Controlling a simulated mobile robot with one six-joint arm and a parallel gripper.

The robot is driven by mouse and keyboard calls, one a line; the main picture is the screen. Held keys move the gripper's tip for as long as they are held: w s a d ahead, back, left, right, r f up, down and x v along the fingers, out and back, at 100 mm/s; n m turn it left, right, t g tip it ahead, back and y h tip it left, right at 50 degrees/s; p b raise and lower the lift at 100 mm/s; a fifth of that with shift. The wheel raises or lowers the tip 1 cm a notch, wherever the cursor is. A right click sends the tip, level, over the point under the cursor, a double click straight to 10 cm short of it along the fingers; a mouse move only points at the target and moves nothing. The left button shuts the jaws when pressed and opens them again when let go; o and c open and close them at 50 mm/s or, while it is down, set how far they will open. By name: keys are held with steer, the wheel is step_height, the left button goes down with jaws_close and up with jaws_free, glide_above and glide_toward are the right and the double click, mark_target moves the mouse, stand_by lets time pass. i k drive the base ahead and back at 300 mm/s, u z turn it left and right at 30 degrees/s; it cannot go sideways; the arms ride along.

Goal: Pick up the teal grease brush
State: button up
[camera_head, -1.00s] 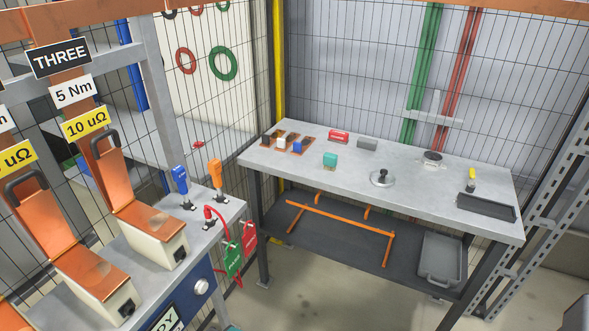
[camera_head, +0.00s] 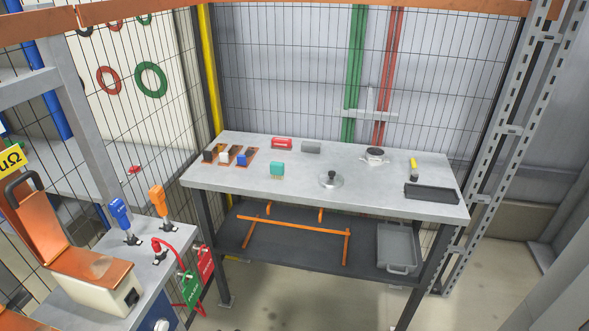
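The teal grease brush (camera_head: 277,168) is a small teal block with a pale bristle edge below it. It stands on the grey workbench (camera_head: 400,207), left of the middle and near the front edge. Nothing covers it. My gripper is not in view.
Left of the brush are copper plates with small blocks (camera_head: 229,156). Behind are a red block (camera_head: 281,143) and a grey block (camera_head: 311,147). To the right are a knobbed disc (camera_head: 331,180), a round gauge-like item (camera_head: 375,155), a yellow-handled tool (camera_head: 413,165) and a black tray (camera_head: 431,192).

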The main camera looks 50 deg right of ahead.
mark_target(277, 168)
steer(key=z, duration=4.9)
steer(key=i, duration=0.1)
steer(key=u, duration=3.6)
steer(key=k, duration=0.9)
steer(key=u, duration=0.2)
steer(key=i, duration=0.7)
steer(key=z, duration=0.05)
